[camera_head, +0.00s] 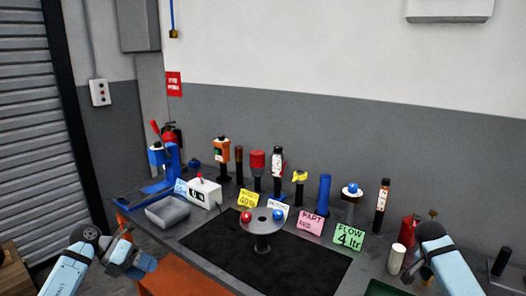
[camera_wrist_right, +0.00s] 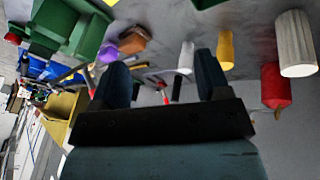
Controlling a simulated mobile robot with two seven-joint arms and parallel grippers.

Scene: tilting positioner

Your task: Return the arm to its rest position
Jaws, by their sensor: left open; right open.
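My left arm comes in at the lower left of the head view, its gripper (camera_head: 136,262) open and empty in front of the bench's left part. My right arm (camera_head: 450,268) is at the lower right of the head view, bent over the bench's right end. Its gripper (camera_wrist_right: 163,72) shows in the right wrist view with two dark fingers spread apart and nothing between them. The round grey positioner plate (camera_head: 262,224) stands on a post on the black mat, with a red ball and a blue ball on top. Neither gripper touches it.
The black mat (camera_head: 222,262) has free room around the post. A grey tray (camera_head: 167,211), a white switch box (camera_head: 204,192) and a row of upright tools stand behind. Near the right arm are a white cylinder (camera_head: 396,258) and a red container (camera_head: 409,229).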

